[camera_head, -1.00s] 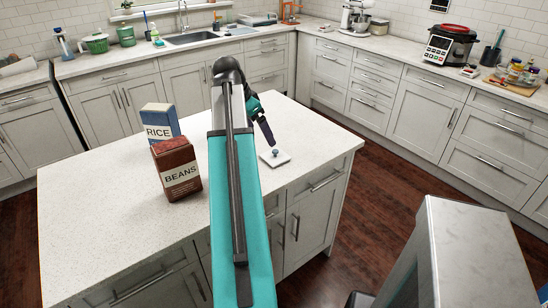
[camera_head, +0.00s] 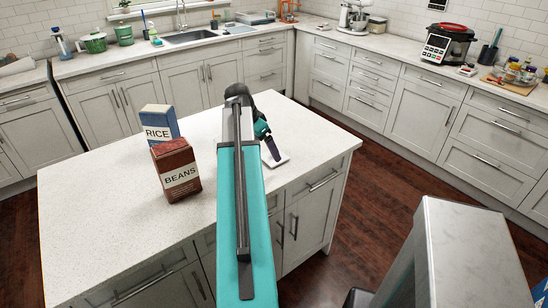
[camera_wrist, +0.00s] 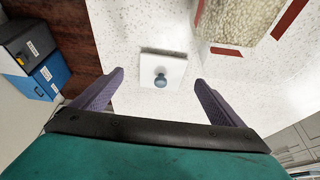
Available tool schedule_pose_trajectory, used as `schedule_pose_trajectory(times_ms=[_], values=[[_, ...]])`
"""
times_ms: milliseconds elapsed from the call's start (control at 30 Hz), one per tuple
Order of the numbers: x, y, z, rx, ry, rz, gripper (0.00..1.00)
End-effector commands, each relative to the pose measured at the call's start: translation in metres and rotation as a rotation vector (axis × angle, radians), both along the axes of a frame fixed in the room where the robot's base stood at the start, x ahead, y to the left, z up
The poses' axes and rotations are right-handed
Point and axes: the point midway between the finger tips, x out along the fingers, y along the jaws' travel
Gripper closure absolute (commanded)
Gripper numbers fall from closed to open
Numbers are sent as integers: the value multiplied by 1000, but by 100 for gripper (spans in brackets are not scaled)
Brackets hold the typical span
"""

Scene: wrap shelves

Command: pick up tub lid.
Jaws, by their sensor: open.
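The tub lid (camera_wrist: 175,70) is a white square plate with a round blue-grey knob (camera_wrist: 160,81) on top. It lies flat on the island counter near its right edge. In the head view a white part of the lid (camera_head: 281,160) shows beside my gripper (camera_head: 272,151), which hides the knob there. In the wrist view my gripper (camera_wrist: 158,97) is open, with its two purple fingers spread either side of the lid. The knob sits midway between the fingers, slightly ahead of the tips. Nothing is held.
A brown beans box (camera_head: 176,170) and a blue rice box (camera_head: 158,123) stand on the island counter (camera_head: 110,225), left of my arm. Dark wood floor (camera_head: 375,190) lies beyond the counter's right edge.

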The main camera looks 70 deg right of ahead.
Motion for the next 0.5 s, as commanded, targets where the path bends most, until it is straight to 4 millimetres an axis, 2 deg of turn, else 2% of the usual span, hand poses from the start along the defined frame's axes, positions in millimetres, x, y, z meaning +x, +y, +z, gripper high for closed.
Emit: schedule_pose_trajectory(times_ms=[500], values=[[-1, -2, -7, 2, 1, 0, 8]])
